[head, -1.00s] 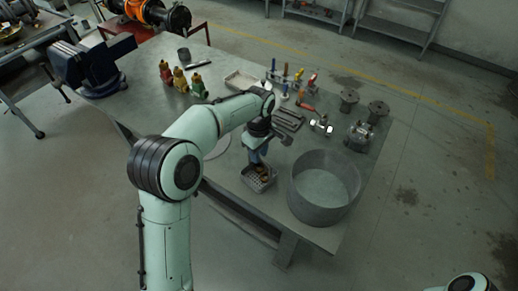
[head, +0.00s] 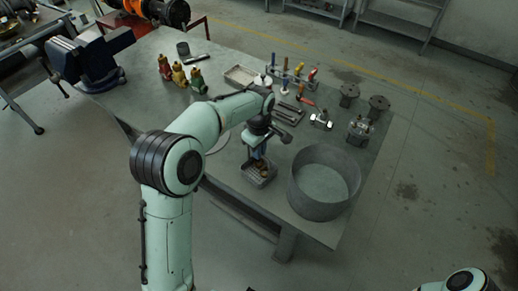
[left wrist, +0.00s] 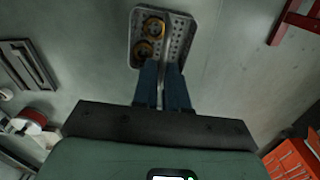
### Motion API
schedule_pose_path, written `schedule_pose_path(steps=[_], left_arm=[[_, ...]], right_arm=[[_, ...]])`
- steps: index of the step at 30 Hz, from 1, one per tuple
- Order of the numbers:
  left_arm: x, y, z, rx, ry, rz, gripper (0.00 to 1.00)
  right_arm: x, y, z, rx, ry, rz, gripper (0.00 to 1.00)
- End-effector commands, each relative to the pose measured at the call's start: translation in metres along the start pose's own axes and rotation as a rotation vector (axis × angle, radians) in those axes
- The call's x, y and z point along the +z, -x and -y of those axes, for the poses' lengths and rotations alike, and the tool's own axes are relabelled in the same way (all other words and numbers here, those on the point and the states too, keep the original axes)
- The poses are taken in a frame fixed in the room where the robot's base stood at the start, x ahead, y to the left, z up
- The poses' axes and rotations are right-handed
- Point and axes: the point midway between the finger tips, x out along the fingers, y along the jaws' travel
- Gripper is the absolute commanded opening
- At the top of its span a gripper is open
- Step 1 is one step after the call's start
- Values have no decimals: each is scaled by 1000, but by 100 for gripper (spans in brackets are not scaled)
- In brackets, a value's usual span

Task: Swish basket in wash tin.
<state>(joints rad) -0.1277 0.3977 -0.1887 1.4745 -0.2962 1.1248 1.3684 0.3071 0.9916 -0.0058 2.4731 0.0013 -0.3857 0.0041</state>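The small grey perforated basket (head: 256,181) is at the table's front edge, left of the wash tin, with brass-coloured rings inside. In the left wrist view the basket (left wrist: 178,50) shows from above, with two rings on one side of a thin bar. My left gripper (head: 258,157) points down over the basket; its blue fingers (left wrist: 161,68) are close together on either side of the bar, with no clear gap. I cannot tell whether the basket is off the table. The wash tin (head: 324,205) is a wide, round, open grey tub just right of the basket. My right gripper is out of view.
Behind stand a tool rack (head: 291,72), a shallow tray (head: 240,76), metal fittings (head: 360,130) and several coloured bottles (head: 180,75). A blue vise (head: 92,58) is at the far left. Bare table (head: 140,90) lies between the vise and my left arm.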

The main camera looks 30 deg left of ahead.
Motion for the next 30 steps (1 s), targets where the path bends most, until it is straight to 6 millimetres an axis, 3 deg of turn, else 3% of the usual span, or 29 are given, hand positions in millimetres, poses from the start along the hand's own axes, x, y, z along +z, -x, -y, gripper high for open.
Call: schedule_pose_path(steps=[15,30], left_arm=[[0,2,0,1,0,-1,0],[0,27,-1,2,0,-1,0]], right_arm=[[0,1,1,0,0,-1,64],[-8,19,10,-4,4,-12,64]])
